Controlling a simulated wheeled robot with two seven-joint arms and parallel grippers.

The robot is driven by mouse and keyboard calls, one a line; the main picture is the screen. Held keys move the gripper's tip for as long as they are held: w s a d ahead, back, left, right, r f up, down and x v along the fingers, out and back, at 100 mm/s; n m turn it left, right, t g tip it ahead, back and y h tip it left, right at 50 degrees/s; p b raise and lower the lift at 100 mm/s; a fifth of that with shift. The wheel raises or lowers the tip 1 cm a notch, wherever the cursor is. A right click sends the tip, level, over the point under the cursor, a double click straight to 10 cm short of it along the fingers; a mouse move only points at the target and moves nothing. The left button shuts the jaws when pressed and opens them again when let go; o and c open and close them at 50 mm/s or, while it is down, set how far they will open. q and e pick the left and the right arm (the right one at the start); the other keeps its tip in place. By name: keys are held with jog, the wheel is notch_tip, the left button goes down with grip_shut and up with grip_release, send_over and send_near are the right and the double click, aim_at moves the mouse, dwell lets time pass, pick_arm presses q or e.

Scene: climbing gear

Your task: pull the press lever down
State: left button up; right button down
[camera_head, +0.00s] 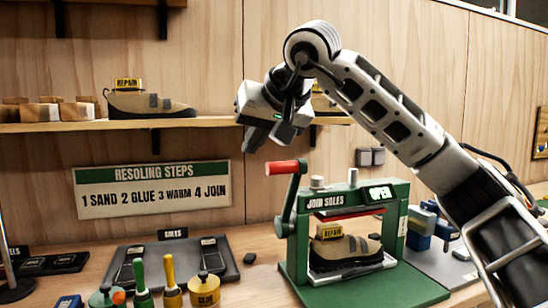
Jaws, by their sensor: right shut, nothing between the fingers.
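A green press (397,230) marked "JOIN SOLES" and "OPEN" stands on the bench at centre right. Its lever (294,198) on the left side points up and ends in a red handle (286,167) lying sideways. A tan climbing shoe (345,251) with a "REPAIR" tag sits inside the press. My right gripper (256,143) is shut and empty, above and a little left of the red handle, apart from it. Its arm comes in from the right and arches over the press. My left gripper is not in view.
A shelf (180,123) behind carries another shoe (150,104) and wooden blocks. Left of the press are a dark tray of soles (230,271), glue pots (204,291) and upright-handled tools. Blue equipment (420,228) stands right of the press. Air around the handle's left side is clear.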

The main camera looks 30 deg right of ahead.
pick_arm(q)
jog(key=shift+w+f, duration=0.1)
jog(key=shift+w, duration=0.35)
pick_arm(e)
jog(key=s+d+r+h, duration=0.2)
jog(key=d+r+h, duration=0.1)
jog(key=d+r, duration=0.2)
jog(key=shift+d+r+t, duration=0.2)
jog(key=shift+d+t, duration=0.1)
jog(key=shift+d, duration=0.5)
jog(key=w+f, duration=0.1)
jog(key=f, duration=0.1)
jog(key=w+f, duration=0.2)
jog(key=f, duration=0.1)
jog(key=w+d+f, duration=0.1)
jog(key=w+f, duration=0.1)
jog(key=shift+w+d+f, duration=0.1)
jog(key=shift+f, duration=0.3)
jog(key=shift+s+f, duration=0.25)
jog(key=shift+s, duration=0.05)
jog(key=shift+a, duration=0.2)
